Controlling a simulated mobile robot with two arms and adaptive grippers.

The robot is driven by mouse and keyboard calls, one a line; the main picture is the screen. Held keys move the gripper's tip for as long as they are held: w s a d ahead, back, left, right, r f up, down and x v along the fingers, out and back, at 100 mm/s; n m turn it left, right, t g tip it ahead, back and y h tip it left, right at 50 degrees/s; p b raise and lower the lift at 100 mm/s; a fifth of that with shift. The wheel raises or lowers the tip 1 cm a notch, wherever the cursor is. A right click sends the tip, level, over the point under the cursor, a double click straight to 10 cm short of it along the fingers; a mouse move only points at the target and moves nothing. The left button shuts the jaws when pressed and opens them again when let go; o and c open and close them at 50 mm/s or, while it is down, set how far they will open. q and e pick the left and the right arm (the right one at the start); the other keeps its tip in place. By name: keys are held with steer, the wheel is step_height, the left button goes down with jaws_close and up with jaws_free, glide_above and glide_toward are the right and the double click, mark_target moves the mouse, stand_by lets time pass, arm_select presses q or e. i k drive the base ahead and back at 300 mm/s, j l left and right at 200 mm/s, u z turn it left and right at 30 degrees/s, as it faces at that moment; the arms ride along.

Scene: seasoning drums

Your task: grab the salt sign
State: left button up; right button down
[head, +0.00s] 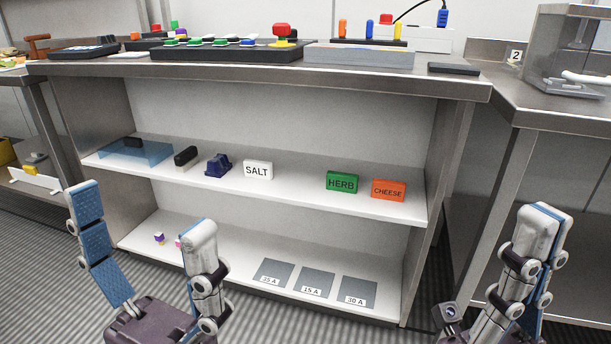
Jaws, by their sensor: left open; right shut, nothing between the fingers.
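The salt sign (258,171) is a small white block with black "SALT" lettering. It stands upright on the middle shelf (300,187), between a dark blue holder (218,165) and the green herb sign (342,182). The orange cheese sign (388,190) stands further right. My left gripper (141,211) is open and empty, its two fingers wide apart at the lower left, in front of the shelves and apart from the salt sign. My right gripper (537,225) is shut and empty at the lower right, in front of the right counter.
A blue translucent tray (150,154) and a black block (186,156) are on the shelf's left. The lower shelf has grey labelled pads (317,283) and small purple pieces (159,238). The steel worktop (280,66) overhangs the shelves. Side panels bound them.

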mark_target(260, 169)
steer(key=i+j, duration=0.1)
steer(key=j, duration=0.35)
steer(key=i+j, duration=0.1)
steer(key=j, duration=0.35)
steer(key=i+j, duration=0.15)
steer(key=j, duration=0.3)
steer(key=i+j, duration=0.1)
steer(key=j, duration=0.35)
steer(key=i+j, duration=0.1)
steer(key=j, duration=0.4)
steer(key=i+j, duration=0.1)
steer(key=j, duration=0.35)
steer(key=i+j, duration=0.1)
steer(key=j, duration=0.35)
